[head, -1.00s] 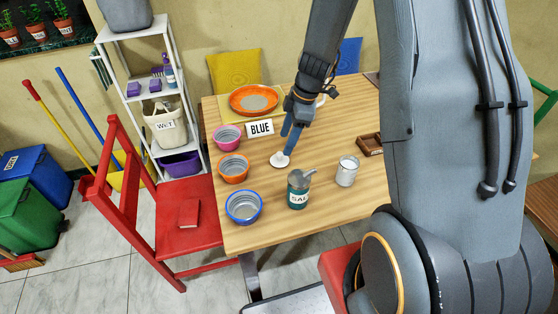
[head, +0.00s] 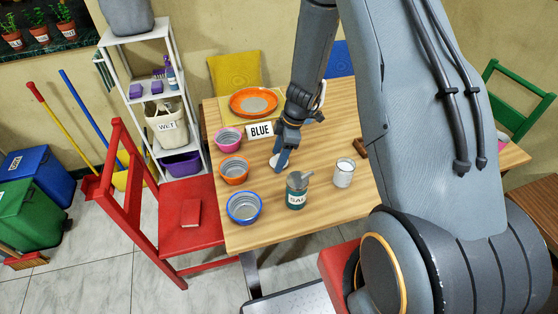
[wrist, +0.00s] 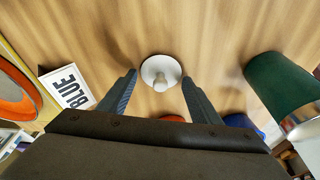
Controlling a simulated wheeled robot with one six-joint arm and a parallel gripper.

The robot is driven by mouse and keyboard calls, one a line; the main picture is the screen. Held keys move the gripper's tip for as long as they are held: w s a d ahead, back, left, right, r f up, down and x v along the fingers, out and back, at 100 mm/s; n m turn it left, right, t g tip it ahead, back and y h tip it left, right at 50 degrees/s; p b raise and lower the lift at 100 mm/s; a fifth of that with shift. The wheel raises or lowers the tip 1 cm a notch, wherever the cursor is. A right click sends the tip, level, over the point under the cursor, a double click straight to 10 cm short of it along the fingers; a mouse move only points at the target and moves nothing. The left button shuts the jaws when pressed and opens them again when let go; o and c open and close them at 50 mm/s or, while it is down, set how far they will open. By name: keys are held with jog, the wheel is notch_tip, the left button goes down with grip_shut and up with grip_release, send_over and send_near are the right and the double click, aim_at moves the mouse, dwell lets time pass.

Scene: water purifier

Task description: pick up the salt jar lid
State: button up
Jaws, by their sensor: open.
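The salt jar lid is a small round white lid with a knob (wrist: 161,73), lying on the wooden table. In the head view the lid (head: 275,162) is partly hidden by my gripper (head: 281,158). In the wrist view my gripper (wrist: 158,80) is open, with one finger on each side of the lid and gaps to both. The fingers do not visibly touch it.
A white "BLUE" sign (head: 259,131) stands close behind the lid. Pink (head: 229,138), orange (head: 234,171) and blue (head: 244,206) bowls line the table's left edge. A glass (head: 343,173) stands right of the jar. An orange plate (head: 239,103) lies at the back.

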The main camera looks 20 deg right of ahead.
jog(key=c, duration=0.8)
jog(key=shift+r, duration=0.1)
